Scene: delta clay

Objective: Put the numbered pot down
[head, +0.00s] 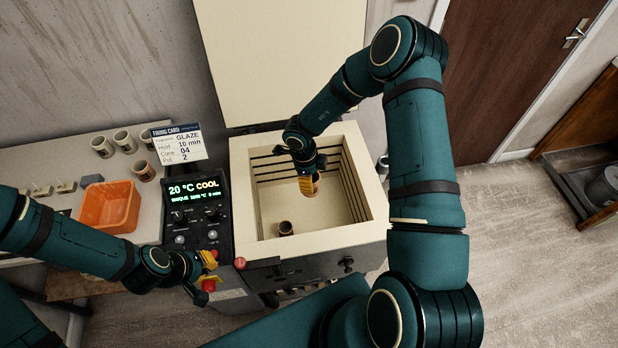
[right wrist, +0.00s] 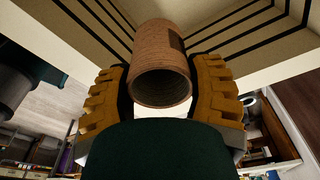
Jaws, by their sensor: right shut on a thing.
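My right gripper (head: 308,184) reaches down into the open kiln (head: 245,190) and is shut on a brown pot, seen between its yellow fingers in the right wrist view (right wrist: 161,70). The pot has a dark square patch on its side; no number is legible. In the head view the gripper mostly hides it, and it appears to be above the kiln floor. A small dark pot (head: 286,228) stands on the kiln floor, to the left and nearer the front. My left gripper (head: 208,270) is beside the kiln's control panel; its finger gap is unclear.
The kiln lid (head: 285,60) stands open behind. Several pots, including a brown one (head: 143,170), and an orange bin (head: 110,206) are on the left table. Kiln walls surround my right gripper.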

